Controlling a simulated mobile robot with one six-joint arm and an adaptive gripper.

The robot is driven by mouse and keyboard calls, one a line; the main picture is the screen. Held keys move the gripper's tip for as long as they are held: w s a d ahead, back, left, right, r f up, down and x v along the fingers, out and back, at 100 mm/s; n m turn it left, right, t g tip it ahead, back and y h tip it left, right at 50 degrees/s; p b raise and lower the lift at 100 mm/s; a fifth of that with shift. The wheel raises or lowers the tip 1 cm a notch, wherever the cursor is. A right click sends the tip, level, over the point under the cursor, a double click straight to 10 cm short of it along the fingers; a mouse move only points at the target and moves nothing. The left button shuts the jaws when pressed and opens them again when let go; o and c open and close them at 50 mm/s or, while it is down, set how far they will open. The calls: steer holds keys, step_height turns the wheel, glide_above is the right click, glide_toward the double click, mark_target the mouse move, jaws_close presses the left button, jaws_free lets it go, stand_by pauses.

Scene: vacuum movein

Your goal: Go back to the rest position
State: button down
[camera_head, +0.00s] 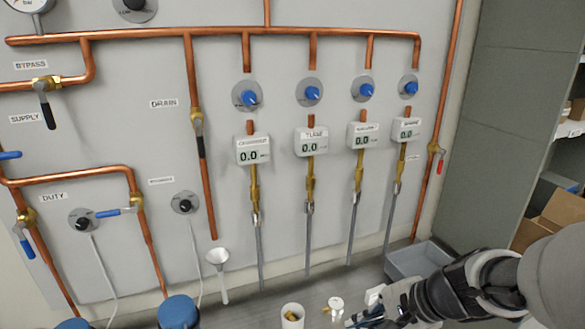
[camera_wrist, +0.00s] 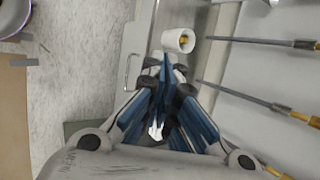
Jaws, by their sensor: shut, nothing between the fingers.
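My gripper (camera_head: 362,317) is at the bottom right of the head view, low in front of the panel, with my arm reaching in from the right. In the wrist view my gripper (camera_wrist: 165,68) has its blue fingers brought together, shut and empty. A white cup (camera_wrist: 178,41) with a brass-coloured piece in it is just beyond the fingertips there. The cup also shows in the head view (camera_head: 292,313), left of my gripper. Whether the fingers touch the cup I cannot tell.
A wall panel (camera_head: 330,190) carries copper pipes, blue knobs, valves and several digital gauges, with thin tubes hanging down. A grey bin (camera_head: 418,258) stands behind my arm. A white funnel (camera_head: 218,262) and blue-topped containers (camera_head: 178,311) are at left. Shelves with boxes (camera_head: 560,215) are at right.

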steer(key=s+r+n+h, duration=0.3)
steer(key=s+n, duration=0.3)
steer(key=s, duration=0.2)
steer(key=s+r+n+h, duration=0.2)
steer(key=s+r+n, duration=0.2)
steer(key=s+n, duration=0.3)
steer(key=shift+s+d+h, duration=0.2)
steer(key=shift+s+h, duration=0.2)
steer(key=shift+s, duration=0.65)
